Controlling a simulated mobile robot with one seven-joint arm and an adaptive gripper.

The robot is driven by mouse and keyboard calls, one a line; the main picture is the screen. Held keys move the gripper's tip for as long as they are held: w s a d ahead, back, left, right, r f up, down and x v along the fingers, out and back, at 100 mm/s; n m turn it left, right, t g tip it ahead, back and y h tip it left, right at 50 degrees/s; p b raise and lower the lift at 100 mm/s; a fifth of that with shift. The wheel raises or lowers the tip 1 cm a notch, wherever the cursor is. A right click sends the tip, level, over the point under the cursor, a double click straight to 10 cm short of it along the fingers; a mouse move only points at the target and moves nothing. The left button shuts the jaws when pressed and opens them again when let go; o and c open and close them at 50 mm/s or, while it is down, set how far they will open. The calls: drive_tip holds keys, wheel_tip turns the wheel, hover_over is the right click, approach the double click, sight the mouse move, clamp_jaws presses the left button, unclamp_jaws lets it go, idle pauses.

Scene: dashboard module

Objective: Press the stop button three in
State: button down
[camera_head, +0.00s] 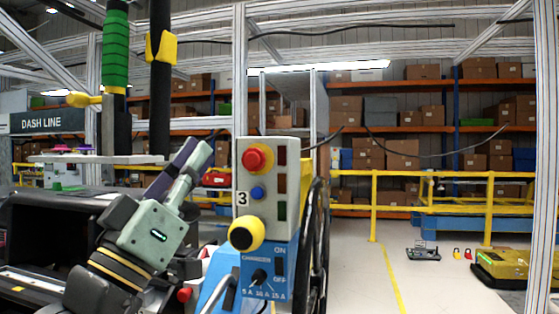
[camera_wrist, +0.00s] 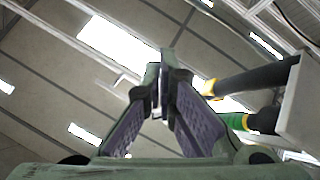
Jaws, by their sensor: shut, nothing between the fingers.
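The grey control box (camera_head: 283,148) marked "3" stands upright right of centre in the head view. Its red mushroom stop button (camera_head: 256,159) is at the top of the face. A small blue button (camera_head: 257,193) sits below it, and a large yellow and black knob (camera_head: 245,233) is at the bottom. My gripper (camera_head: 206,146) is left of the box, pointing up and to the right, with its tips apart from the red button in the picture. Its depth relative to the button is hard to tell. In the wrist view its fingers (camera_wrist: 166,62) meet at the tips, empty. The stop button is not seen there.
A blue charger unit (camera_head: 263,270) is below the box, with cables around it. A green handle (camera_head: 116,50) and a black post (camera_head: 161,80) hang at upper left. A dark dashboard module (camera_head: 40,235) lies at left. Open floor and yellow railings are at right.

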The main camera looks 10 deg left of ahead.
sight(253, 160)
drive_tip(key=shift+w+d+f+g+h, duration=0.1)
drive_tip(key=shift+w+d+g+h, duration=0.05)
drive_tip(key=shift+d, duration=0.35)
drive_tip(key=shift+w+d+f+g+h, duration=0.1)
drive_tip(key=shift+w+d+g+h, duration=0.05)
drive_tip(key=shift+d, duration=0.3)
drive_tip(key=w, duration=0.8)
drive_tip(key=shift+w+d+p, duration=0.15)
drive_tip(key=shift+w+p, duration=0.15)
drive_tip(key=shift+w, duration=0.1)
idle(0.8)
drive_tip(key=shift+w, duration=0.45)
